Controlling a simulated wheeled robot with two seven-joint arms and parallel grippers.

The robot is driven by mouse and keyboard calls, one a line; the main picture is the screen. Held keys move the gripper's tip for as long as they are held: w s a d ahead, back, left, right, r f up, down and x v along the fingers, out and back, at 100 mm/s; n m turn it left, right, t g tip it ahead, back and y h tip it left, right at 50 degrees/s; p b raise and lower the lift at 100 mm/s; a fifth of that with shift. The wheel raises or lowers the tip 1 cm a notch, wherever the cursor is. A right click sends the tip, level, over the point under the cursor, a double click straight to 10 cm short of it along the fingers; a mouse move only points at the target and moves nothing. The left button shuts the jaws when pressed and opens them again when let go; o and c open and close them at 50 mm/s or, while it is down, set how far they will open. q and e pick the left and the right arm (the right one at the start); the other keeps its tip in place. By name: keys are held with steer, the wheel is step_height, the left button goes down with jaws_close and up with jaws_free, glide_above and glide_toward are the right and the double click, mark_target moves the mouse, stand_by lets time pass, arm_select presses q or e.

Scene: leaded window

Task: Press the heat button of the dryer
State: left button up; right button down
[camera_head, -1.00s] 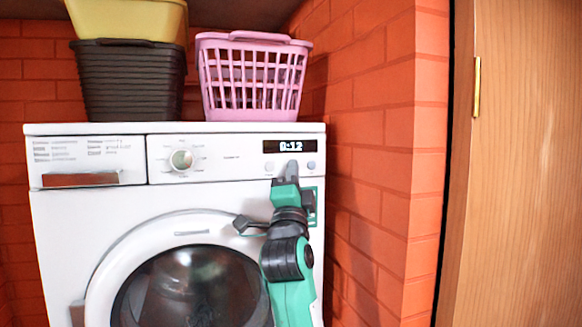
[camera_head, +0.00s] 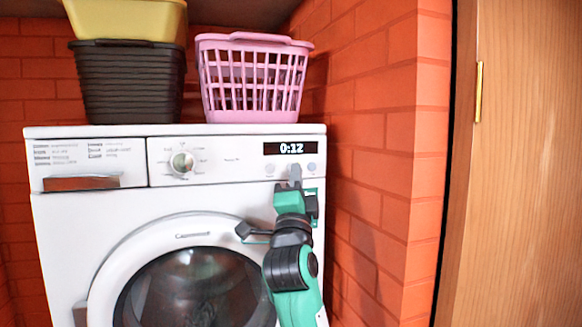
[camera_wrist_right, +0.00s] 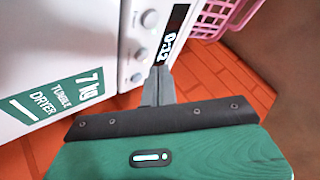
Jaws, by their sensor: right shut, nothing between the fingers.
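The white dryer (camera_head: 215,205) stands against the brick wall. Its panel has a dial (camera_head: 182,162), a black display (camera_head: 290,149) reading 0:12 and small round buttons below the display. A left button (camera_head: 270,168) and a right button (camera_head: 312,167) show on either side of my right gripper (camera_head: 296,173). The gripper is shut and empty, its tips just below the display. In the right wrist view, the shut fingertips (camera_wrist_right: 159,73) are close to the panel near several round buttons (camera_wrist_right: 141,53). I cannot tell whether they touch. No button label is readable. My left gripper is not in view.
A pink basket (camera_head: 253,80) and a dark basket (camera_head: 128,90) with a yellow one (camera_head: 130,20) on it stand on top of the dryer. A brick wall (camera_head: 370,150) is close on the right, then a wooden door (camera_head: 525,160).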

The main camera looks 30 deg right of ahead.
steer(key=s+p, duration=0.1)
steer(key=s, duration=0.1)
steer(key=s+a+p, duration=0.1)
steer(key=s, duration=0.2)
steer(key=shift+s+a, duration=0.1)
stand_by(0.5)
